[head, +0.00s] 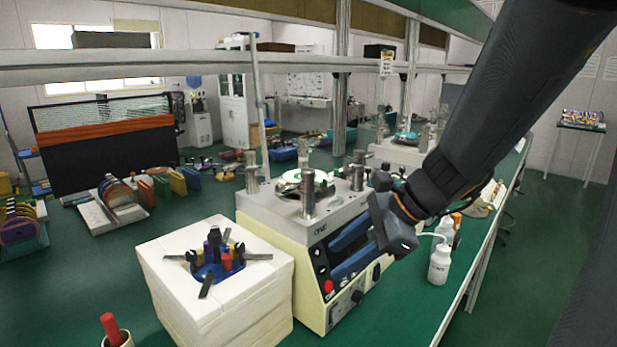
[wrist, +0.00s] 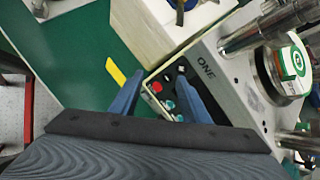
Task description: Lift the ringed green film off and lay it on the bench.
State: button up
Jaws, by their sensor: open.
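A lapping machine (head: 290,215) stands on the green bench (head: 425,300). On its top, among metal posts, is a round plate bearing a green-and-white film (head: 303,176), partly hidden by a post in the head view. The wrist view shows the film (wrist: 292,62) at the upper right, on a round metal plate. My gripper (head: 335,262) has blue fingers spread apart, empty, in front of the machine's control panel, lower than the film. In the wrist view my gripper (wrist: 158,78) is left of the film and apart from it.
A white block (head: 215,285) with a blue tool holder stands left of the machine. White bottles (head: 440,262) stand to its right. A red-handled tool (head: 111,328) sits in a cup at the front. A yellow strip (wrist: 117,76) lies on the bench. Bare bench shows at front right.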

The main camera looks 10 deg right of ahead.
aim_at(331, 180)
jog(key=w+d+r+m+t, duration=0.65)
jog(key=w+r+m, duration=0.2)
jog(key=r, duration=0.35)
jog(key=shift+m+y, duration=0.4)
jog(key=shift+m, duration=0.15)
jog(key=x, duration=0.2)
jog(key=p+x, duration=0.1)
jog(key=x, duration=0.4)
jog(key=shift+w+d+r, duration=0.15)
jog(key=shift+w, duration=0.4)
jog(key=shift+c, duration=0.4)
grip_shut()
